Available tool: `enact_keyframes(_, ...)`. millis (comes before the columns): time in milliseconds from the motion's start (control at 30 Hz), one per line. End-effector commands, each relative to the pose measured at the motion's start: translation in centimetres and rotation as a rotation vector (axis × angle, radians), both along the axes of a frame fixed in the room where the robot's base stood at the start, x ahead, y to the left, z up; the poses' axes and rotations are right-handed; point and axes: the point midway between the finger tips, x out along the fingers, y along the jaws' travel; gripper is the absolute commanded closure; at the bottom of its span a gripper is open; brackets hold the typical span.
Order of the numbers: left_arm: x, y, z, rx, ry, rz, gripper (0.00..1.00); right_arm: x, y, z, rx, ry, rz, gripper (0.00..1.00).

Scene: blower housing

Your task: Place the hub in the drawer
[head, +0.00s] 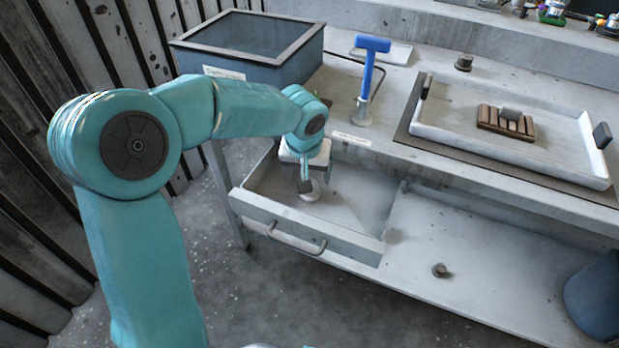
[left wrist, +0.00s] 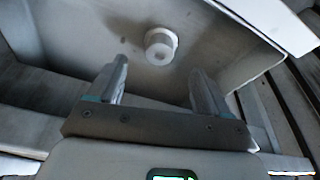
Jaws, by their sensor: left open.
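The drawer (head: 360,243) under the bench is pulled open, with its handle at the front. A small pale round piece, which looks like the hub (head: 312,193), lies on the drawer floor; it also shows in the left wrist view (left wrist: 161,46). My left gripper (head: 306,182) reaches down into the drawer right by the hub. In the left wrist view its two fingers (left wrist: 158,75) are apart with nothing between them, and the hub sits beyond the tips. My right gripper is not in view.
A blue-grey bin (head: 290,70) stands at the bench's left. A blue T-shaped tool (head: 368,80) stands upright near the edge. A white tray (head: 450,135) holds a brown slotted block (head: 506,122). A small grey knob (head: 439,270) lies on the lower shelf, near a dark blue container (head: 597,300).

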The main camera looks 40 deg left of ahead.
Motion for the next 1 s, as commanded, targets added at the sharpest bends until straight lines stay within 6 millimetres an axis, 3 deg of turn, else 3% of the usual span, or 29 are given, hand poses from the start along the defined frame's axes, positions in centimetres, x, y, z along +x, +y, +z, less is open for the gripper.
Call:
enact_keyframes(100,-0.6,-0.3,2.8,0.000,-0.005,0.000,0.22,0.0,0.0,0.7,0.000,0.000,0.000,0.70)
enact_keyframes(300,-1.2,-0.6,5.1,0.001,-0.002,-0.001,0.22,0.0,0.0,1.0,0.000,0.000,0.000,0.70)
enact_keyframes(1000,-1.3,-0.7,5.4,0.000,0.000,0.000,0.22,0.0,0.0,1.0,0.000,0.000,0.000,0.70)
